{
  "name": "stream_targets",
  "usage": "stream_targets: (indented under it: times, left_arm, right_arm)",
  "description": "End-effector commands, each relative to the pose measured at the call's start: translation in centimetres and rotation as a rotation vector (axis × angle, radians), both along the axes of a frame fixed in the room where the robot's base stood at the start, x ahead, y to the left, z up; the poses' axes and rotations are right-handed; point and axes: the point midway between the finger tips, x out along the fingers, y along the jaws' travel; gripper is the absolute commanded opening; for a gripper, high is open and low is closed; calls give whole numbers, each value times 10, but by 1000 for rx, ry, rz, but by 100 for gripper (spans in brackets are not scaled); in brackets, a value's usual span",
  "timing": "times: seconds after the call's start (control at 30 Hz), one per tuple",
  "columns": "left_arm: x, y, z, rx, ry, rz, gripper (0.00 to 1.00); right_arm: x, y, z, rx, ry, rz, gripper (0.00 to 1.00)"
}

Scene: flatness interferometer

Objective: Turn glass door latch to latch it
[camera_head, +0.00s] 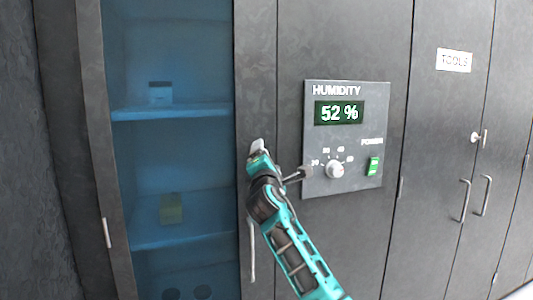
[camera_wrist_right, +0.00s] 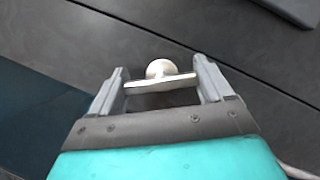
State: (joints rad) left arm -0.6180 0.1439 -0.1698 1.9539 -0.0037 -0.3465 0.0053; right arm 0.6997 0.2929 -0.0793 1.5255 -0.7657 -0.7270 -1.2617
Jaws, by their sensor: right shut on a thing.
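The glass door (camera_head: 190,60) is a blue-tinted pane in a dark frame at the left of the head view. It looks closed, or nearly so. The latch (camera_wrist_right: 160,84) is a pale metal bar on a round knob, set on the dark frame in the wrist view. My right gripper (camera_head: 257,148) is at the door frame's right stile. In the wrist view its fingers (camera_wrist_right: 158,75) are shut on the two ends of the latch bar. In the head view the gripper hides most of the latch. My left gripper is out of view.
Right of the door is a humidity panel (camera_head: 345,95) reading 52 %, with a dial (camera_head: 335,170) and a green power switch (camera_head: 374,166), close to my right wrist. A long door handle (camera_head: 252,250) hangs below the gripper. Tool cabinet handles (camera_head: 465,200) are further right.

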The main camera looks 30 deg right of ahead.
Motion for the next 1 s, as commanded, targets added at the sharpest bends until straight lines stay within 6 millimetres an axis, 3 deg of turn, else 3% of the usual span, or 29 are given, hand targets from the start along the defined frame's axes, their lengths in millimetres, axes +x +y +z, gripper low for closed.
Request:
stream_targets:
  times: [0.5,1.0]
  left_arm:
    - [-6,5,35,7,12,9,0]
    - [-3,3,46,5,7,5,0]
  right_arm:
    - [0,0,2,395,-92,1,49]
    - [0,0,-1,510,-121,0,49]
